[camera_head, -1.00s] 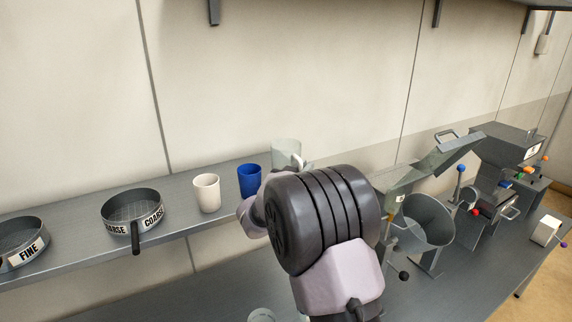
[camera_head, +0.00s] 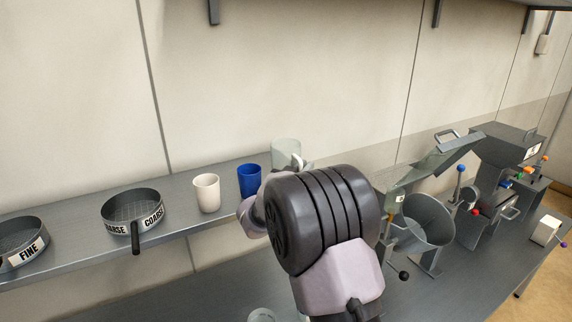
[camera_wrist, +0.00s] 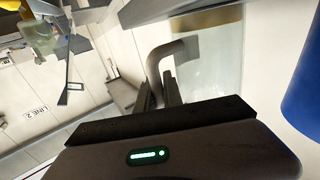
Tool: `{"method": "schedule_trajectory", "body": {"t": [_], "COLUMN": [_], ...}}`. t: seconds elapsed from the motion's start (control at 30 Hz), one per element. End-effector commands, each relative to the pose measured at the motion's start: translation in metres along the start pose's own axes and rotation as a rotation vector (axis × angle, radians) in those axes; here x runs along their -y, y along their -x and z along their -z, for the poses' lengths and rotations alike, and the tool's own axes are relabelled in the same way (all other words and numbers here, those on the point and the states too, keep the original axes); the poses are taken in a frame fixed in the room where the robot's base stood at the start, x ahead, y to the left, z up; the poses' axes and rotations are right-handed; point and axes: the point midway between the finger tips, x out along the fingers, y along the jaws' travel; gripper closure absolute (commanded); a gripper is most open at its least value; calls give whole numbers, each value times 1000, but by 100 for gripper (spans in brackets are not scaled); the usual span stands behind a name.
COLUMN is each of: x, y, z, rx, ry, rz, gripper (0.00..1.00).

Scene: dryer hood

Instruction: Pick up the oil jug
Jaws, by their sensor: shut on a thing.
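The oil jug (camera_head: 286,149) is a pale, translucent vessel on the shelf beside the blue cup. My arm hides its lower part in the head view. In the wrist view the jug (camera_wrist: 215,60) stands close ahead, with a dark bent handle on its left side. My gripper (camera_wrist: 160,92) is shut on that handle, with one finger to each side of it. In the head view my own arm hides the fingers. I cannot tell whether the jug's base touches the shelf.
A blue cup (camera_head: 249,181) is just left of the jug and shows close at right in the wrist view (camera_wrist: 305,90). A white cup (camera_head: 206,193), a coarse sieve (camera_head: 132,211) and a fine sieve (camera_head: 22,243) stand further left. A grey machine with a drum (camera_head: 424,222) stands right.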

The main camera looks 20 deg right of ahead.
Motion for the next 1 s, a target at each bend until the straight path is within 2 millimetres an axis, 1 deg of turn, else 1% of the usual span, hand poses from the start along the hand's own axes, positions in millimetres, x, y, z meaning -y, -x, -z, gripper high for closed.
{"method": "schedule_trajectory", "body": {"t": [0.33, 0.43, 0.57, 0.7, 0.77, 0.87, 1.0], "x": [0, 0, 0, 0, -5, -17, -38], "y": [0, 0, 0, 0, 9, 27, 59], "z": [-1, 2, 15, 37, 36, 38, 42], "rx": [2, 2, 0, -1, 1, 1, -1], "ry": [0, 0, -2, -3, 0, 0, 0], "rz": [0, 0, 0, 0, 1, 2, 2], "gripper": [100, 100, 100, 100, 100, 100, 100]}}
